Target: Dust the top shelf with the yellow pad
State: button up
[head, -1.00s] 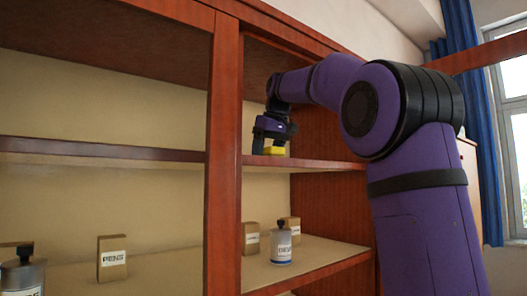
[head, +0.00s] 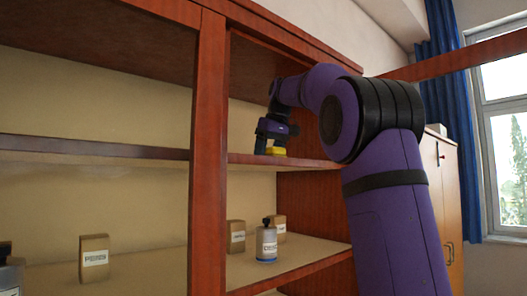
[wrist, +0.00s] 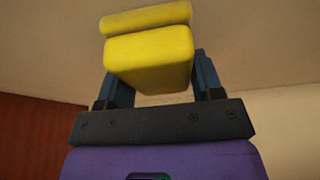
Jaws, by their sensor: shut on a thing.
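My gripper (head: 274,138) is shut on the yellow pad (head: 276,151), which sits low between the fingers. In the wrist view the pad (wrist: 150,55) is a thick yellow block between my gripper's two fingers (wrist: 160,85), with a second yellow strip beyond it. The top shelf (head: 300,163) is a reddish-brown board in the right bay of the cabinet. The pad is at this board's level, right of the upright post; I cannot tell whether it touches the surface. The shelf's top face is seen nearly edge-on and is mostly hidden.
A red-brown upright post (head: 208,150) divides the bays. On the lower shelf stand a labelled bottle (head: 266,243), cardboard boxes (head: 95,259) and a grey container (head: 10,275) at far left. The cabinet's right side panel (head: 312,205) bounds the bay.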

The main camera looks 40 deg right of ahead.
aim_at(283, 150)
jog(key=shift+w+d+r, duration=0.1)
jog(key=shift+w+d, duration=0.05)
jog(key=shift+d, duration=4.2)
jog(key=shift+w+d, duration=0.1)
jog(key=shift+d, duration=1.75)
jog(key=shift+a, duration=0.15)
jog(key=shift+s+a, duration=0.2)
jog(key=shift+a, duration=4.75)
jog(key=shift+s+a, duration=0.15)
jog(key=shift+a, duration=4.8)
jog(key=shift+s+d+f, duration=0.1)
jog(key=shift+s+d, duration=0.1)
jog(key=shift+d, duration=0.5)
jog(key=shift+s+d+f, duration=0.1)
jog(key=shift+s+d, duration=0.15)
jog(key=shift+d, duration=0.5)
jog(key=shift+s+d, duration=0.2)
jog(key=shift+d, duration=0.5)
jog(key=shift+s+d+r, duration=0.1)
jog(key=shift+s+d, duration=0.2)
jog(key=shift+d, duration=0.7)
jog(key=shift+s+d+r, duration=0.1)
jog(key=shift+s+d, duration=0.2)
jog(key=shift+d, duration=0.7)
jog(key=shift+s+d, duration=0.3)
jog(key=shift+d, duration=0.7)
